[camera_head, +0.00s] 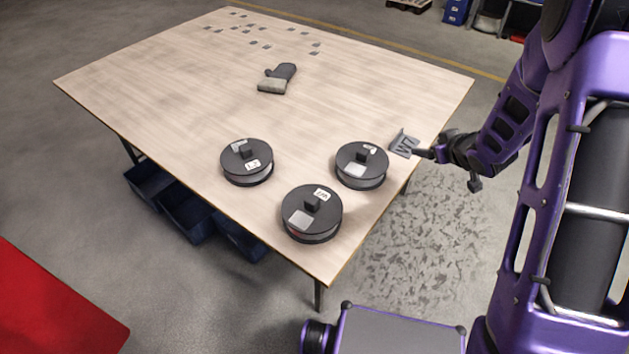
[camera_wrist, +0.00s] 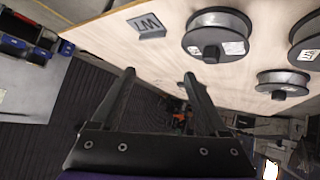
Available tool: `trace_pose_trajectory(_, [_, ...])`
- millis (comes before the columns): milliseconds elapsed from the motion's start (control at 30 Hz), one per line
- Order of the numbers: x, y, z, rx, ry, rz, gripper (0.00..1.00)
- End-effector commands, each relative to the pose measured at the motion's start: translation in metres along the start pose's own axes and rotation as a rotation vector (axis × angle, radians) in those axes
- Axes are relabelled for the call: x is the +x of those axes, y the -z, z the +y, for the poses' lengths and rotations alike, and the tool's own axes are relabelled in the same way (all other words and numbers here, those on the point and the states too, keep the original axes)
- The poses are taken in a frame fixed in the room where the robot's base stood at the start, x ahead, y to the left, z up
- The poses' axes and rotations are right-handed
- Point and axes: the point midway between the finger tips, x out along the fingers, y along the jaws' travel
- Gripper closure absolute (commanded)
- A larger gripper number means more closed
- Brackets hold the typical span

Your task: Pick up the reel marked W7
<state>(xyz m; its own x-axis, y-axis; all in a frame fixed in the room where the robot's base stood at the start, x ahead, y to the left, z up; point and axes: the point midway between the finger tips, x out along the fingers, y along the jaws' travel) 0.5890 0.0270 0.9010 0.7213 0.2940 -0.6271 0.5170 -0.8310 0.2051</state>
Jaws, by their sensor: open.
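Three black reels with square hubs and white labels lie flat at the table's near end: a left reel (camera_head: 246,165), a right reel (camera_head: 361,170) and a front reel (camera_head: 312,222). All three show in the wrist view: the right reel (camera_wrist: 217,20), the front reel (camera_wrist: 298,28) at the edge, and the left reel (camera_wrist: 283,76). The front reel's small label looks like W7 upside down in the wrist view, but I cannot be sure. My gripper (camera_wrist: 158,77) is open and empty. In the head view my gripper (camera_head: 428,153) is by the table's right edge, apart from the reels.
A grey plate with dark letter-like shapes (camera_head: 404,142) lies by the table's right edge, near my gripper. A glove (camera_head: 279,77) and several small grey pieces (camera_head: 247,31) lie farther back on the wooden table (camera_head: 180,90). Blue bins (camera_head: 187,212) stand beneath.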

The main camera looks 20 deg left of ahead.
Motion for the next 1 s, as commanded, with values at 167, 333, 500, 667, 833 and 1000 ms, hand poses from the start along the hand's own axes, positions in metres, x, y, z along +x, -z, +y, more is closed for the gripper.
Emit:
trace_pose_trajectory(167, [-0.009, -0.075, -0.087, -0.109, 0.314, 0.045, 0.22])
trace_pose_trajectory(333, [-0.043, -0.089, -0.160, -0.156, 0.554, 0.206, 0.22])
trace_pose_trajectory(500, [-0.070, -0.084, -0.194, -0.174, 0.665, 0.334, 0.22])
trace_pose_trajectory(667, [-0.068, -0.079, -0.208, -0.181, 0.690, 0.366, 0.22])
trace_pose_trajectory(833, [-0.042, -0.071, -0.231, -0.181, 0.691, 0.364, 0.22])
trace_pose_trajectory(1000, [-0.015, -0.061, -0.255, -0.181, 0.690, 0.362, 0.22])
